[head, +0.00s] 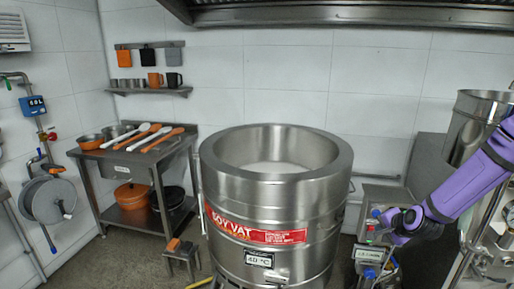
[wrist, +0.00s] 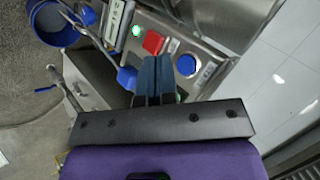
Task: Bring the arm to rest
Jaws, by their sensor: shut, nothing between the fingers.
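My purple arm (head: 465,185) reaches in from the right edge of the head view. My gripper (head: 378,226) is at its lower end, in front of the steel control box beside the vat. In the wrist view my gripper (wrist: 155,62) has its two dark blue fingers together, with nothing between them. The fingertips point at the control panel (wrist: 202,55), close to a red button (wrist: 153,42) and a blue button (wrist: 187,65). I cannot tell whether the fingertips touch the panel. A green light (wrist: 136,30) shows on the panel.
A large steel soy vat (head: 268,195) stands left of my gripper. A steel hopper (head: 470,125) is behind my arm at the right. A side table (head: 130,155) with utensils and pots stands at the left. A blue bucket (wrist: 55,22) shows in the wrist view.

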